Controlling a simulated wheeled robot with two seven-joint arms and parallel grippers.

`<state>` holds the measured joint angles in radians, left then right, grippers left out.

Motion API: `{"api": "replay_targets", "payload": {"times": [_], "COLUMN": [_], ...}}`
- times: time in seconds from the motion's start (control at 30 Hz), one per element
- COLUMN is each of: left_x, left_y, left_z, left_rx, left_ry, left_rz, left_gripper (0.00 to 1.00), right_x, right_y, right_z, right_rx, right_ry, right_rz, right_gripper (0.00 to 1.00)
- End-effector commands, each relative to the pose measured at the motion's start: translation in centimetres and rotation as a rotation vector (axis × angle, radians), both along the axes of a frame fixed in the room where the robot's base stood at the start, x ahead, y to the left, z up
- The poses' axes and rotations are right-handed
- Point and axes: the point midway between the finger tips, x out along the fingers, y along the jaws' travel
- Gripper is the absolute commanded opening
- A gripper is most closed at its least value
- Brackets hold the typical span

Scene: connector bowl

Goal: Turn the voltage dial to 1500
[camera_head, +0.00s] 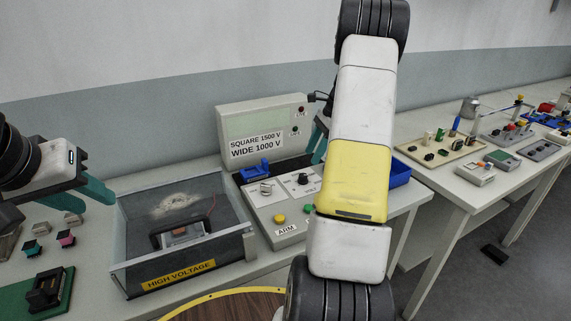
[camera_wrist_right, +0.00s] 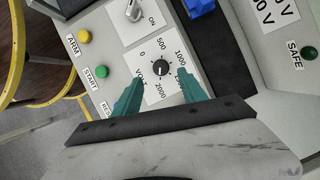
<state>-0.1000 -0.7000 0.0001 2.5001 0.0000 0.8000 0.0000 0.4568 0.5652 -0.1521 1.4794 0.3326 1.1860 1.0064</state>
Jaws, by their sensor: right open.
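The voltage dial (camera_wrist_right: 160,69) is a small black knob on a white plate, ringed by marks 0, 500, 1000, a partly hidden 15.., and 2000. I cannot tell its exact setting. In the head view the dial (camera_head: 303,179) sits on the grey console (camera_head: 262,216). My right gripper (camera_wrist_right: 158,90) is open, its teal fingertips apart on either side of the dial in the picture; contact is not clear. In the head view my right arm hides most of that gripper. My left gripper (camera_head: 58,205) is open and empty at the left, away from the console.
A sign (camera_head: 257,145) reads SQUARE 1500 V, WIDE 1000 V. Beside the dial is an ON switch (camera_wrist_right: 133,11); yellow ARM (camera_wrist_right: 85,36) and green START (camera_wrist_right: 85,86) buttons are close by. A clear HIGH VOLTAGE box (camera_head: 180,272) stands left of the console.

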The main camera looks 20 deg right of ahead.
Motion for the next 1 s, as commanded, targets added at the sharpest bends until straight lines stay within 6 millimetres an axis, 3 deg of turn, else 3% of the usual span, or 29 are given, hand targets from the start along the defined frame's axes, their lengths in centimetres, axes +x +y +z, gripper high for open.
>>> {"api": "replay_targets", "payload": {"times": [0.5, 0.9, 0.93, 1.0], "left_x": [0.0, 0.0, 0.0, 0.0], "left_y": [0.0, 0.0, 0.0, 0.0], "left_z": [0.0, 0.0, 0.0, 0.0], "left_rx": [0.0, 0.0, 0.0, 0.0], "left_ry": [0.0, 0.0, 0.0, 0.0], "left_rz": [0.0, 0.0, 0.0, 0.0], "left_gripper": [0.36, 0.36, 0.36, 0.36], "right_x": [0.5, 0.6, 0.6, 0.6], "right_y": [2.3, 2.7, 2.7, 2.7], "right_z": [-6.6, -7.6, -7.6, -7.6], "right_rx": [0.006, 0.005, 0.005, 0.005], "right_ry": [0.011, 0.009, 0.009, 0.009], "right_rz": [-0.013, -0.013, -0.013, -0.013], "right_gripper": [0.49, 0.49, 0.47, 0.34]}}
